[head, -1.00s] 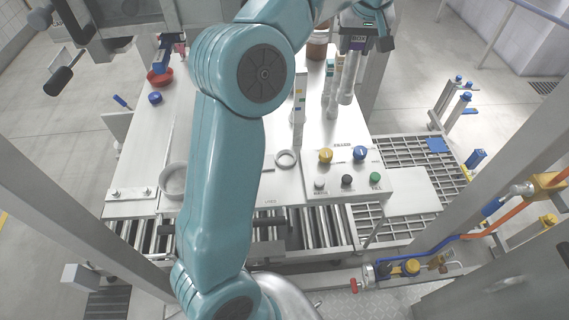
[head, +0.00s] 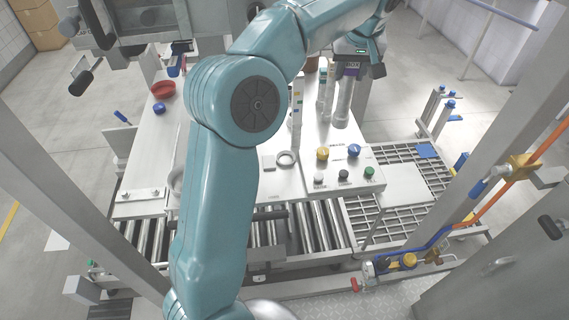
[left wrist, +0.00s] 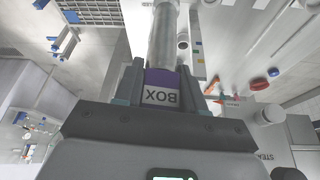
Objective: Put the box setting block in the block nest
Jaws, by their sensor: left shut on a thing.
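My left gripper (head: 358,68) is above the far right part of the white work table (head: 210,200) in the head view. In the left wrist view my left gripper (left wrist: 160,84) is shut on the box setting block (left wrist: 161,88), which has a purple band and a white "BOX" label. The block also shows as a small purple patch in the head view (head: 352,73), partly covered by the gripper. A grey metal cylinder (left wrist: 163,35) shows just beyond the block in the wrist view. I cannot make out the block nest. My right gripper is not in view.
A control panel with yellow (head: 322,154) and blue (head: 354,151) knobs stands at the table's front right. A striped upright post (head: 297,105) and a metal ring (head: 286,158) are near its middle. A red bowl (head: 163,90) is at left. My left arm hides much of the table.

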